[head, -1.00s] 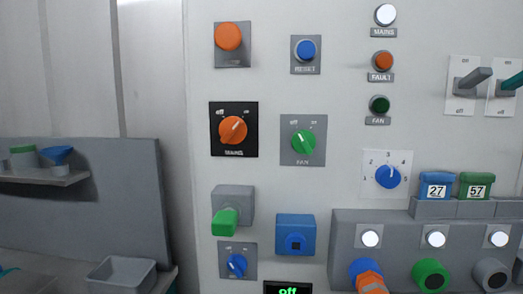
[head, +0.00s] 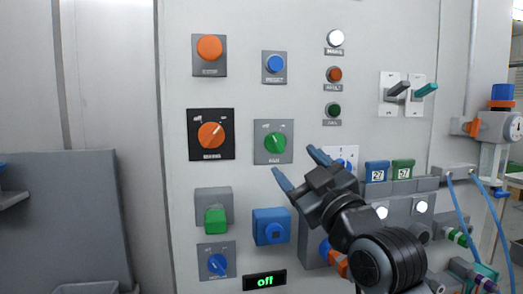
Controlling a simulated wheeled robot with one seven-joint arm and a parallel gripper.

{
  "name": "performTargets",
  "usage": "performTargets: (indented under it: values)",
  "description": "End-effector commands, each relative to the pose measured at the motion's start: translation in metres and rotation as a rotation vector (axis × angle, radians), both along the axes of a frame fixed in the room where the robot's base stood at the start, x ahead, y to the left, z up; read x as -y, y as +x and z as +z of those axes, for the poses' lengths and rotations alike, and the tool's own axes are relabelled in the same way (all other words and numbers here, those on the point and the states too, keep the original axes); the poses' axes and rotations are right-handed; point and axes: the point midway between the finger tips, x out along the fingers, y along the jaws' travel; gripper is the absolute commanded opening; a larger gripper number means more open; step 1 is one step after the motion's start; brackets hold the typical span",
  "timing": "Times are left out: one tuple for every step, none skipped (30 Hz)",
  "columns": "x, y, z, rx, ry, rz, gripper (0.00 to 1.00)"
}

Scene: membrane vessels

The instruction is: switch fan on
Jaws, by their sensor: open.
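The fan switch is a green rotary knob (head: 275,143) on a grey square plate (head: 262,152), upper middle of the white panel in the head view. Its pointer tilts up and to the right. My gripper (head: 296,166) is open and empty, below and to the right of the knob, with its two blue fingertips apart. It does not appear to be around the knob; its exact distance from the panel is hard to tell. The dark green fan lamp (head: 333,110) sits at the upper right and looks unlit.
A small display (head: 264,281) reads "off". My arm covers part of the numbered blue dial (head: 343,157) and lower right panel.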

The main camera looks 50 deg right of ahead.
Motion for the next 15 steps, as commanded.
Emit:
performTargets:
  values:
    - [0.002, 0.002, 0.003, 0.000, -0.001, -0.001, 0.71]
    - [0.003, 0.004, 0.004, 0.000, -0.002, -0.001, 0.71]
    - [0.004, 0.008, 0.006, 0.001, -0.001, -0.001, 0.71]
    - [0.005, 0.011, 0.007, 0.001, -0.001, -0.001, 0.71]
    - [0.007, 0.015, 0.009, 0.000, -0.001, -0.001, 0.71]
    - [0.009, 0.020, 0.011, 0.000, -0.001, -0.001, 0.71]
    - [0.011, 0.024, 0.013, 0.000, -0.001, 0.000, 0.71]
    - [0.012, 0.029, 0.015, 0.001, 0.000, -0.001, 0.71]
    - [0.015, 0.034, 0.017, 0.000, 0.000, 0.000, 0.71]
    - [0.016, 0.038, 0.018, 0.000, 0.000, 0.000, 0.71]
    - [0.018, 0.042, 0.020, 0.001, 0.000, 0.000, 0.71]
    - [0.020, 0.047, 0.021, 0.000, 0.000, 0.000, 0.71]
    - [0.021, 0.051, 0.023, 0.000, 0.000, 0.000, 0.71]
    - [0.022, 0.054, 0.023, 0.000, 0.000, 0.000, 0.71]
    - [0.024, 0.058, 0.024, 0.000, 0.000, 0.000, 0.71]
